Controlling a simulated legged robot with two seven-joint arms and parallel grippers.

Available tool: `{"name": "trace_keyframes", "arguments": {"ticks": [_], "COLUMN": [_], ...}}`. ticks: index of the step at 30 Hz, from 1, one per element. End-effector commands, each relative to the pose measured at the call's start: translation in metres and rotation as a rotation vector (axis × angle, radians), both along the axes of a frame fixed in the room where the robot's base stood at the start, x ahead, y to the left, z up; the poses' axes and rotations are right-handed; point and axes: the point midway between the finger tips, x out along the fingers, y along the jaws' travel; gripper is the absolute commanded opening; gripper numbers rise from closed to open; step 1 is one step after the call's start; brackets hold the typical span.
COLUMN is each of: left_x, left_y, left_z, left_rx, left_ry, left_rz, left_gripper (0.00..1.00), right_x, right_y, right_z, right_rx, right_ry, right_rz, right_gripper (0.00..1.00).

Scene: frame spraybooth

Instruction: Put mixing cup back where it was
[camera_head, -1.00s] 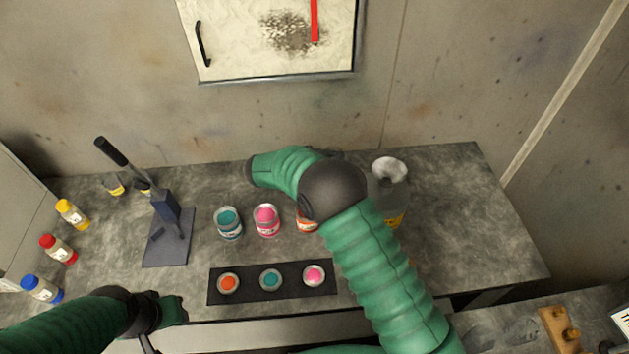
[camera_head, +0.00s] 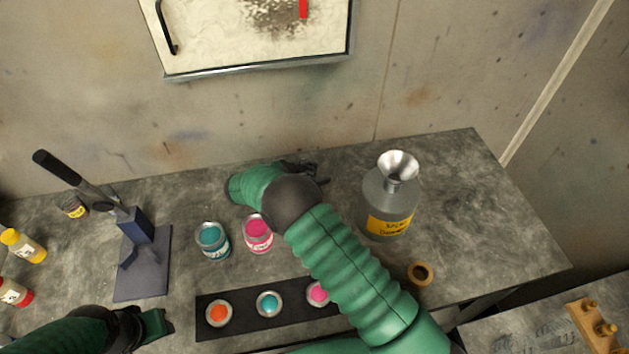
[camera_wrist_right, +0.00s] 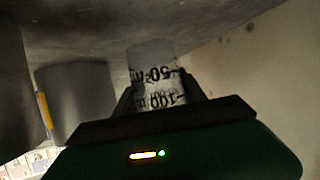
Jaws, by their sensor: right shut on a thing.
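The mixing cup (camera_wrist_right: 155,75) is a translucent cup with black volume marks in the right wrist view. It sits between the two fingers of my right gripper (camera_wrist_right: 158,98), which is shut on it. In the wrist view the marks appear upside down, and the grey worktop is close beyond the cup. In the head view my right gripper (camera_head: 303,169) is a dark shape near the back of the bench; I cannot make out the cup there. My left gripper (camera_head: 155,326) is low at the left, at the bench's front; its jaws are unclear.
A grey canister (camera_head: 388,205) with yellow label and funnel (camera_head: 398,165) stands right of my right arm. Teal (camera_head: 212,240) and pink (camera_head: 257,234) paint cans stand left. A black strip (camera_head: 245,329) holds small paint pots in front. A press-like stand (camera_head: 142,260) is further left.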

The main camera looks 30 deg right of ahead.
Motion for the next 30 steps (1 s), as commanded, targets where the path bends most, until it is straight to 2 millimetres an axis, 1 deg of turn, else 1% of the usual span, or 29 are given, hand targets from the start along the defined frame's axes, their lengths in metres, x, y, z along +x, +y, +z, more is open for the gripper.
{"name": "trace_keyframes", "arguments": {"ticks": [1, 3, 5, 13, 14, 18, 27, 30], "left_x": [0.000, 0.000, 0.000, 0.000, 0.000, 0.000, 0.000, 0.000], "left_y": [0.000, 0.000, 0.000, 0.000, 0.000, 0.000, 0.000, 0.000], "left_z": [0.002, 0.002, 0.003, 0.000, 0.001, 0.001, 0.003, 0.000], "left_rx": [0.000, 0.000, 0.000, 0.000, 0.000, 0.000, 0.000, 0.000], "left_ry": [0.000, 0.000, 0.000, 0.000, 0.000, 0.000, 0.000, 0.000], "left_rz": [0.001, 0.001, 0.001, 0.001, 0.000, 0.000, 0.001, 0.001], "left_gripper": [0.36, 0.36, 0.36, 0.36, 0.36, 0.36, 0.36, 0.36], "right_x": [-0.001, -0.001, -0.001, 0.000, 0.000, 0.000, 0.000, -0.001], "right_y": [0.000, -0.001, -0.003, -0.005, -0.005, -0.003, -0.002, 0.007], "right_z": [-0.010, -0.022, -0.028, -0.032, -0.031, -0.030, -0.028, -0.026], "right_rx": [-0.002, 0.001, 0.002, 0.005, 0.005, 0.003, 0.003, 0.004], "right_ry": [0.005, 0.002, 0.002, 0.001, 0.001, 0.001, 0.002, 0.000], "right_rz": [0.001, 0.000, -0.001, -0.002, -0.002, -0.001, -0.001, 0.001], "right_gripper": [0.03, 0.03, 0.03, 0.03, 0.52, 0.70, 0.70, 0.70]}}
